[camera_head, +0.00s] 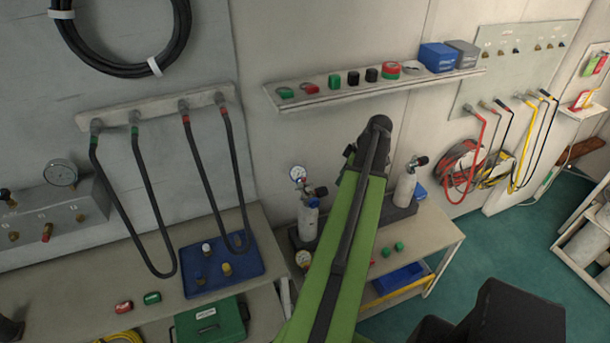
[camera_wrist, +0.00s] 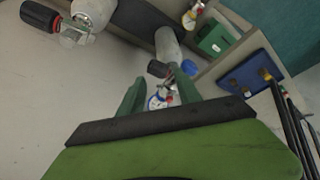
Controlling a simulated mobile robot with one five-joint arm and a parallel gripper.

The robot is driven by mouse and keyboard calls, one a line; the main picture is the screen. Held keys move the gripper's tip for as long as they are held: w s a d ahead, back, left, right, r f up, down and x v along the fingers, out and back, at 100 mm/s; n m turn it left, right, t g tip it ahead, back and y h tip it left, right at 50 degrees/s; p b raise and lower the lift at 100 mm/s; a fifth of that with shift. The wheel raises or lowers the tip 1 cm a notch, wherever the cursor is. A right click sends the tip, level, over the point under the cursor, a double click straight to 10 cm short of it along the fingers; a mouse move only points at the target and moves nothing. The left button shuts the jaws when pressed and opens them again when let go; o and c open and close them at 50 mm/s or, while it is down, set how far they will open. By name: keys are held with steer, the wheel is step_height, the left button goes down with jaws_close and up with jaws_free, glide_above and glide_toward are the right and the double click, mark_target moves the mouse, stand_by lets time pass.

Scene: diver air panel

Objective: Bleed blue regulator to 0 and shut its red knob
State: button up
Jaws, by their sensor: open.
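In the head view a pale cylinder (camera_head: 308,222) stands on the bench with a regulator and a round blue-rimmed gauge (camera_head: 298,173) on top; a dark knob (camera_head: 321,191) sticks out to its right. In the wrist view the blue-rimmed gauge (camera_wrist: 160,101) shows between and beyond my fingers, with the cylinder (camera_wrist: 169,46) behind it and a dark knob (camera_wrist: 158,68) beside it. My gripper (camera_wrist: 159,88) is open, with no visible hold on the regulator. The gauge reading is too small to tell. I cannot make out the red knob for certain. My arm hides the gripper in the head view.
A second cylinder (camera_head: 405,187) with a dark knob (camera_head: 422,161) stands right of my arm. A shelf (camera_head: 340,93) with several small items runs above. A blue tray (camera_head: 190,290) and hanging black hoses (camera_head: 145,215) are at left.

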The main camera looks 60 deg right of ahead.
glide_toward(303, 179)
step_height(303, 179, down, 2)
steer(key=b+x, duration=0.4)
steer(key=x, duration=0.1)
steer(key=shift+w+d, duration=0.15)
steer(key=shift+w, duration=0.15)
steer(key=shift+w+f+b, duration=0.2)
steer(key=shift+b, duration=0.15)
